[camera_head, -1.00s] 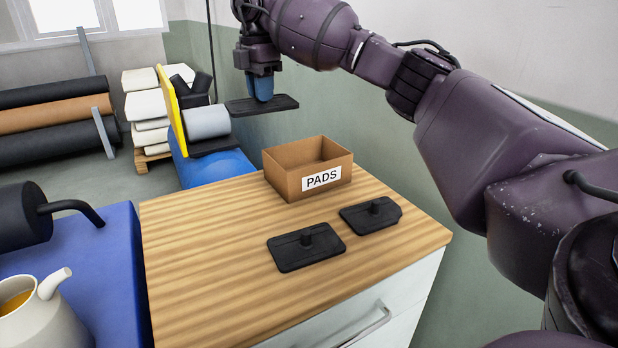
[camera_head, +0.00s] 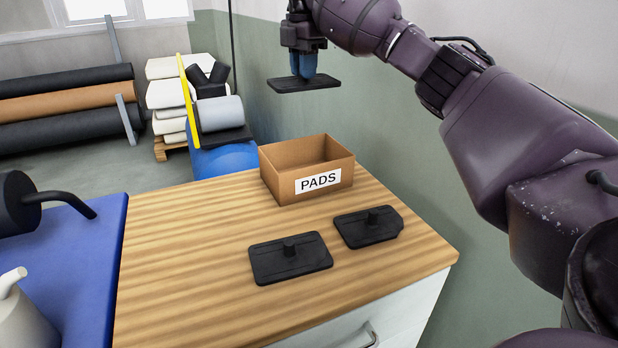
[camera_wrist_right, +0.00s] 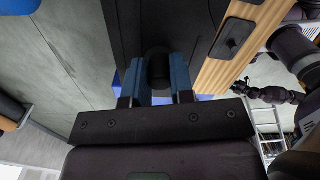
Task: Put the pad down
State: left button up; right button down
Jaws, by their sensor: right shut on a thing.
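My right gripper (camera_head: 304,70) has blue fingers and is shut on a flat black pad (camera_head: 304,85), held level in the air above and behind the cardboard box. In the right wrist view the blue fingers (camera_wrist_right: 157,85) close on the pad's round knob, and the dark pad (camera_wrist_right: 195,25) spreads beyond them. The open box (camera_head: 277,185) labelled PADS stands at the back of the wooden worktop; its floor is mostly hidden. Two more black pads with knobs lie on the worktop, one (camera_head: 275,265) at front left and one (camera_head: 368,232) to its right. My left gripper is not in view.
The wooden worktop (camera_head: 185,250) is bare on its left side. A blue surface (camera_head: 80,270) at left holds a black cylinder with a handle and a pale jug (camera_head: 28,320). A yellow panel (camera_head: 188,100) and grey roll (camera_head: 220,113) stand behind.

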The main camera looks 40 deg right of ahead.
aim_at(304, 81)
jog(key=shift+s+d+f, duration=0.15)
jog(key=shift+s+f, duration=0.05)
jog(key=shift+f, duration=0.05)
jog(key=shift+n, duration=0.3)
jog(key=f, duration=0.2)
jog(key=f+b, duration=0.1)
jog(key=f, duration=0.1)
jog(key=shift+a+f, duration=0.2)
jog(key=shift+f, duration=0.1)
jog(key=shift+d+f+b, duration=0.1)
jog(key=shift+f+b, duration=1.05)
jog(key=shift+f, duration=6.4)
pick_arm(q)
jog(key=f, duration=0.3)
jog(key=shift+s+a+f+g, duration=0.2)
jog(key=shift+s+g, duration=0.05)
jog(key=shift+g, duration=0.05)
pick_arm(e)
jog(key=shift+r, duration=0.1)
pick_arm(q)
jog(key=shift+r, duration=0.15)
pick_arm(e)
jog(key=shift+f, duration=0.35)
jog(key=shift+f, duration=0.25)
